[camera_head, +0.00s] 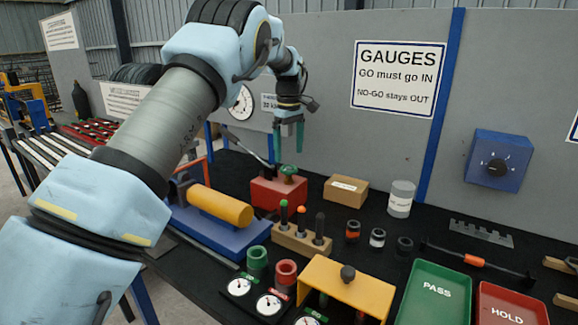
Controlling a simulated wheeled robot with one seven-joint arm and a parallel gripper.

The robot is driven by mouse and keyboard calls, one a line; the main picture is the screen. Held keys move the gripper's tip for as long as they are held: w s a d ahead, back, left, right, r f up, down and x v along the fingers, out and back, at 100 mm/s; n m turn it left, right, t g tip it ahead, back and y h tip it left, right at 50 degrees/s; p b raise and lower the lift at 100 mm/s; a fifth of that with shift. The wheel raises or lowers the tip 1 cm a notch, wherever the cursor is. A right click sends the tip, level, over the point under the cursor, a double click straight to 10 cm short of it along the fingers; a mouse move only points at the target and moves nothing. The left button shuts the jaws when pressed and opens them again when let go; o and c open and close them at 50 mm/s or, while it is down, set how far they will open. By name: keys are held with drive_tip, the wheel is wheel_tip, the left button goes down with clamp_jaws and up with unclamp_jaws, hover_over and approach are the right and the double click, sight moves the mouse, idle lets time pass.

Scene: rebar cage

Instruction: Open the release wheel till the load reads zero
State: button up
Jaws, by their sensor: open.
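The release wheel appears to be the small green knob (289,171) on top of a red block (278,193) on the bench. My gripper (288,148) hangs above it with the fingers pointing down, open and empty. The fingertips look just above or behind the knob; I cannot tell whether they touch it. A round white dial gauge (241,103) on the back panel is partly hidden by my arm, and its reading is too small to make out.
A blue fixture with a yellow cylinder (220,205) stands left of the red block. A wooden rack of plugs (301,240), a yellow bridge (346,289) and a green PASS tray (437,292) are in front.

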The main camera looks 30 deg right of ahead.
sight(289, 168)
drive_tip(key=shift+r+b, duration=0.35)
drive_tip(key=shift+r, duration=2.4)
